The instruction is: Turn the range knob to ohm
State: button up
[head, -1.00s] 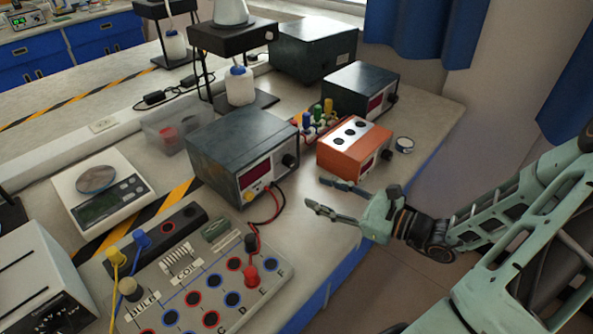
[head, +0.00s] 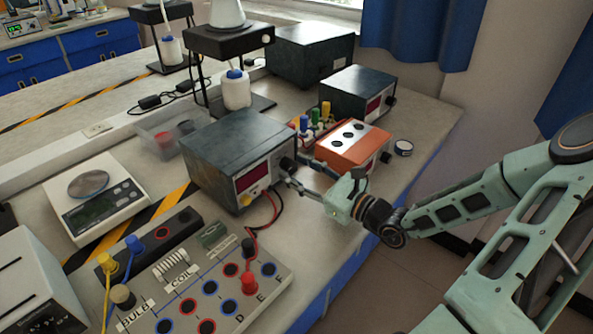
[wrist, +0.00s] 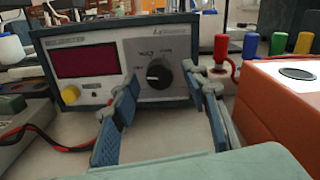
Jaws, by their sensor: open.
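The meter (head: 237,150) is a dark grey box with a pale front, a red display and a yellow jack. Its black range knob (head: 287,164) is on the right of the front. In the wrist view the knob (wrist: 158,74) shows a pale mark on its left part; small labels around it are too blurred to read surely. My gripper (head: 298,173) is open at the meter's front. In the wrist view its two fingers (wrist: 163,92) stand either side of the knob, with a visible gap; contact with the knob cannot be told.
An orange box (head: 350,148) stands close right of my gripper. Coloured posts (head: 314,117) are behind it. Red and black leads (head: 270,208) hang below the meter's front. A circuit board (head: 190,290) and a scale (head: 95,200) lie to the left.

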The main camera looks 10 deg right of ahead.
jog(key=shift+w+a, duration=0.1)
jog(key=shift+w, duration=0.05)
jog(key=shift+c, duration=0.3)
grip_shut()
